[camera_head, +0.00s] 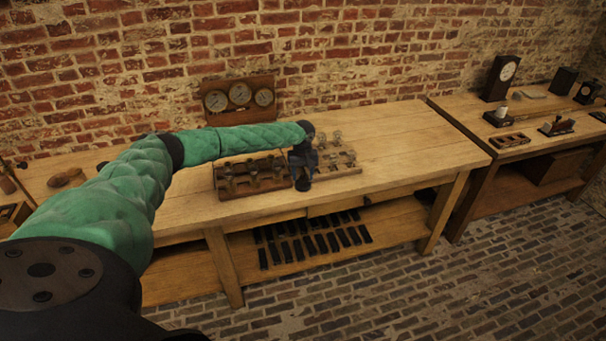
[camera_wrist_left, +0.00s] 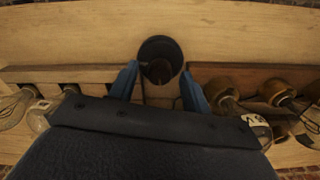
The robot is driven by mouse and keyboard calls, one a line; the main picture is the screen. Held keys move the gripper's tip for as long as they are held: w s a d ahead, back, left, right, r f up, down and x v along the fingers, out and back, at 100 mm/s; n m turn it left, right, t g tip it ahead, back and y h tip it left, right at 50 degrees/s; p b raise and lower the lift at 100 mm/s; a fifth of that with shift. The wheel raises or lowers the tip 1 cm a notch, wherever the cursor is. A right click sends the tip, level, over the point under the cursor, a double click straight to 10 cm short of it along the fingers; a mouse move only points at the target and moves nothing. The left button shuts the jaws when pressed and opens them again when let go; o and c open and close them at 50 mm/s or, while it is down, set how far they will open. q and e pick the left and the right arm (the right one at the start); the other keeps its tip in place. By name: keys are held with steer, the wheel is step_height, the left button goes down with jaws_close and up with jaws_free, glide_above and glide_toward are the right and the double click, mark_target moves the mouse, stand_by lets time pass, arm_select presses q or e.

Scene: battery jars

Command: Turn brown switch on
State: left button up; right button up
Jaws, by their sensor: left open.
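My left gripper (camera_head: 303,184) points down over the workbench, between a wooden board with several brown knobs (camera_head: 252,176) on its left and a board with glass bulbs (camera_head: 336,158) on its right. In the left wrist view my left gripper (camera_wrist_left: 158,84) has its two blue fingers apart. A dark round piece with a brownish centre (camera_wrist_left: 160,62) shows between and just beyond the fingertips; I cannot tell whether it is the brown switch or whether the fingers touch it. No other brown switch can be told apart. My right gripper is not in view.
A panel with three dials (camera_head: 240,96) stands at the back of the workbench (camera_head: 420,140). Several dark bars (camera_head: 312,238) lie on the shelf below. A second bench with a clock (camera_head: 500,77) stands at right. The workbench's right part is clear.

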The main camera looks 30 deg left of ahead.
arm_select(q)
steer(key=shift+c, duration=0.2)
steer(key=c, duration=1)
steer(key=shift+o, duration=0.2)
